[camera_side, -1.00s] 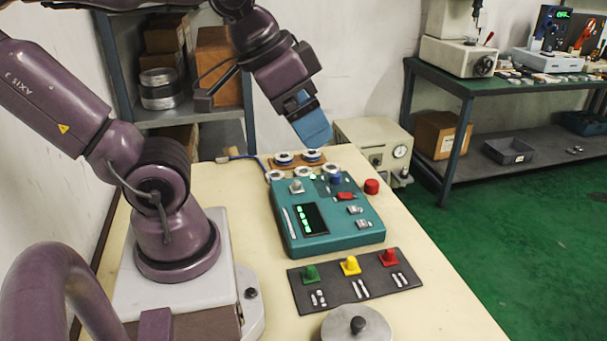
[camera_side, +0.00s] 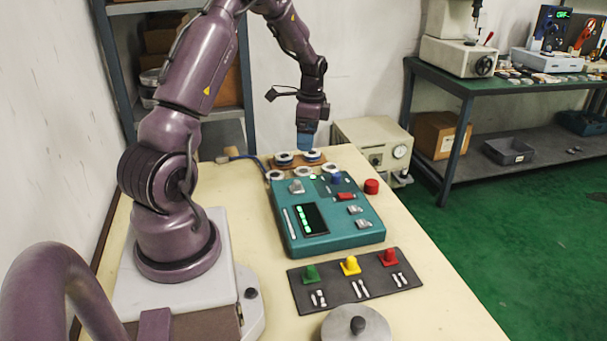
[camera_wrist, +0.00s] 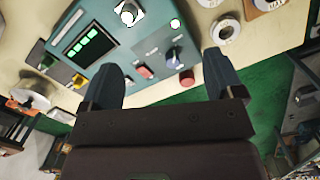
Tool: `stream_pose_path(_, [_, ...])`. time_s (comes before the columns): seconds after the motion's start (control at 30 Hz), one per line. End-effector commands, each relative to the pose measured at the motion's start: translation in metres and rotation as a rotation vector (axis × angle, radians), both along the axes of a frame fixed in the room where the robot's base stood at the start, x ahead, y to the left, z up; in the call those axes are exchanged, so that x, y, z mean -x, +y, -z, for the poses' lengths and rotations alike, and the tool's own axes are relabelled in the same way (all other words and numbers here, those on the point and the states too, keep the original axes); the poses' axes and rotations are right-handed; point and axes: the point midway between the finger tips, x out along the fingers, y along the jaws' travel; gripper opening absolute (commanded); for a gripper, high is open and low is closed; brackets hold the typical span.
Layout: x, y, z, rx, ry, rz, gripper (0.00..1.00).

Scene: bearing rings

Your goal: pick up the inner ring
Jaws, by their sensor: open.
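Several small pale rings lie at the far end of the table, behind the teal control box. In the side view three white rings stand in a row: left (camera_side: 275,176), middle (camera_side: 303,172) and right (camera_side: 330,168). Two blue-and-white ring pieces (camera_side: 284,158) sit on a brown board behind them. I cannot tell which one is the inner ring. My gripper (camera_side: 305,148) points down just above the board, near the right-hand ring piece (camera_side: 312,156). In the wrist view my gripper (camera_wrist: 163,65) is open and empty, and a white ring (camera_wrist: 226,30) lies beyond the right finger.
The teal control box (camera_side: 345,232) with knobs and switches stands just in front of the rings. A red button (camera_side: 371,186) is to its right. A dark mat (camera_side: 333,289) with coloured pieces and a metal disc (camera_side: 357,327) lie nearer. A blue cable (camera_side: 245,157) runs to the left.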

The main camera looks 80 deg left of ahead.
Motion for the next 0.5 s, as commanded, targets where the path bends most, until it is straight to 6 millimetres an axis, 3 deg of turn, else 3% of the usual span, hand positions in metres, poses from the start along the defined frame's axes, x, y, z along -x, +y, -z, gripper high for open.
stream_pose_path(0.03, [0.003,0.021,0.02,0.011,0.013,0.104,0.87])
stream_pose_path(0.1, [0.003,0.043,0.036,0.01,0.02,0.288,0.87])
stream_pose_path(0.2, [-0.008,0.062,0.04,-0.014,0.019,0.547,0.87])
stream_pose_path(0.3, [-0.018,0.074,0.027,-0.049,0.018,0.753,0.87])
stream_pose_path(0.5, [-0.019,0.074,0.028,-0.044,0.033,0.953,0.87])
